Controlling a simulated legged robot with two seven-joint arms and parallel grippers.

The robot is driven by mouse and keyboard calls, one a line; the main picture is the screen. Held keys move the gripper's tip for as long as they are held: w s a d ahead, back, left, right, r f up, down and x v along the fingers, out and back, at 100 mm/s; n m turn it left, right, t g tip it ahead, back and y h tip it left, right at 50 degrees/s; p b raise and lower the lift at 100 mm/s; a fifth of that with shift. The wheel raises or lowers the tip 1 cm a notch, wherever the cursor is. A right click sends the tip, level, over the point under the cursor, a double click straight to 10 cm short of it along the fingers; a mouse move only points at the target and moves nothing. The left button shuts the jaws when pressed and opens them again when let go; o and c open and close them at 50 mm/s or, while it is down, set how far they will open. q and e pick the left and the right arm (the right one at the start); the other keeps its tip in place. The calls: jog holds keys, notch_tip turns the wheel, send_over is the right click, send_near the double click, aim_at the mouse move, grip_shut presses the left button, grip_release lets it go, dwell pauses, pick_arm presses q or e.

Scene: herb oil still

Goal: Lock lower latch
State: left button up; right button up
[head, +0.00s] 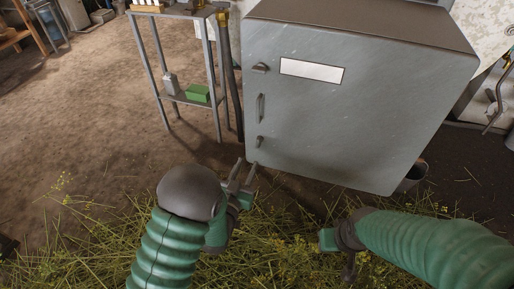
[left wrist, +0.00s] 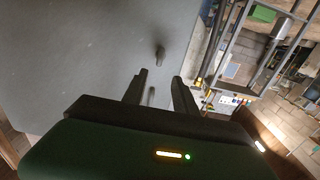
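The lower latch (head: 259,141) is a small dark knob low on the left edge of the grey cabinet door, below the handle (head: 260,107) and the upper latch (head: 260,68). My left gripper (head: 244,172) is just below the lower latch in the head view, its two fingers apart and empty. In the left wrist view, which looks upside down, a latch (left wrist: 160,53) that looks like the lower one shows beyond the open fingers (left wrist: 160,84). Part of the handle shows between them. My right gripper (head: 349,266) is low over the grass, and its fingers are unclear.
The grey cabinet (head: 360,130) has a white label. A metal shelf stand (head: 181,97) with a green box (head: 198,93) stands to its left. A bucket (head: 415,173) is at its lower right. Cut herbs cover the near ground; bare ground lies to the left.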

aim_at(258, 143)
pick_arm(q)
jog(key=b+x, duration=0.3)
jog(key=x, duration=0.7)
jog(key=shift+w+d+f, duration=0.2)
jog(key=shift+w, duration=0.1)
jog(key=shift+w+r, duration=0.1)
jog(key=shift+w, duration=0.1)
grip_shut()
